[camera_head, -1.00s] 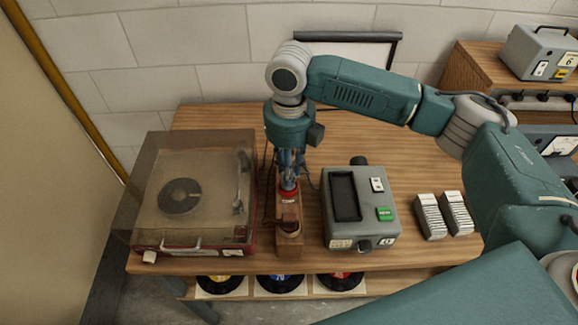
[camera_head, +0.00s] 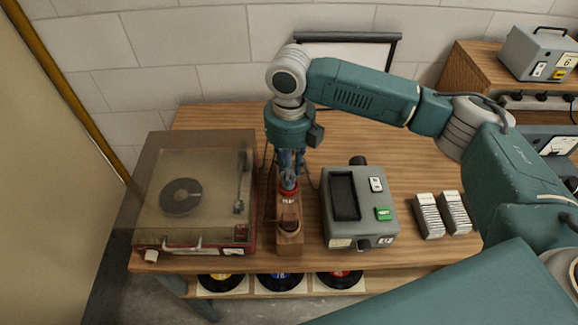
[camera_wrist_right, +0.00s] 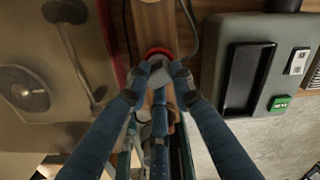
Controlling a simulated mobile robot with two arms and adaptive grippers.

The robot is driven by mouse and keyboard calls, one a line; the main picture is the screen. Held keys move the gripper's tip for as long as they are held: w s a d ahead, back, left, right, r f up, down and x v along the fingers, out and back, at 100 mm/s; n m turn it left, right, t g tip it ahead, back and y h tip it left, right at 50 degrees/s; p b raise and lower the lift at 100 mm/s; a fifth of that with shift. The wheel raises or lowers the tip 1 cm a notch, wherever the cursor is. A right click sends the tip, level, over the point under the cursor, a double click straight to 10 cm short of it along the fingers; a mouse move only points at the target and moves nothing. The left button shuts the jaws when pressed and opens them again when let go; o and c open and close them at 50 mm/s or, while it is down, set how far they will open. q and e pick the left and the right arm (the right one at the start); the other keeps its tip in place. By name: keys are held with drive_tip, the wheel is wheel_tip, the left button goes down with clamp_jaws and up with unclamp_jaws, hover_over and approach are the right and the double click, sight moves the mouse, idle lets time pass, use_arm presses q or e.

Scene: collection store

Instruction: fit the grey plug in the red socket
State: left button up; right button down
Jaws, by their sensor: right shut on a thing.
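The red socket (camera_head: 288,197) sits on a narrow wooden block (camera_head: 290,245) between the record player and the grey device. My right gripper (camera_head: 289,180) points down right above it, with its fingers close around the grey plug (camera_wrist_right: 159,74). In the right wrist view the right gripper (camera_wrist_right: 158,72) is shut on the plug, and the rim of the red socket (camera_wrist_right: 157,51) shows just past it. The plug is lined up with or touching the socket; how deep it sits is hidden by the fingers. My left gripper is not in view.
A record player (camera_head: 195,195) with a clear lid stands close on the left. A grey device (camera_head: 360,208) with a green button stands close on the right. Two ribbed white blocks (camera_head: 428,215) lie further right. Dark cables run beside the wooden block. The back of the table is clear.

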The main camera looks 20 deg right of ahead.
drive_tip(key=shift+f, duration=0.65)
drive_tip(key=c, duration=1.8)
unclamp_jaws()
wheel_tip(320, 180, up, 9)
drive_tip(key=p, duration=0.8)
drive_tip(key=shift+p, duration=0.4)
drive_tip(key=shift+r, duration=1)
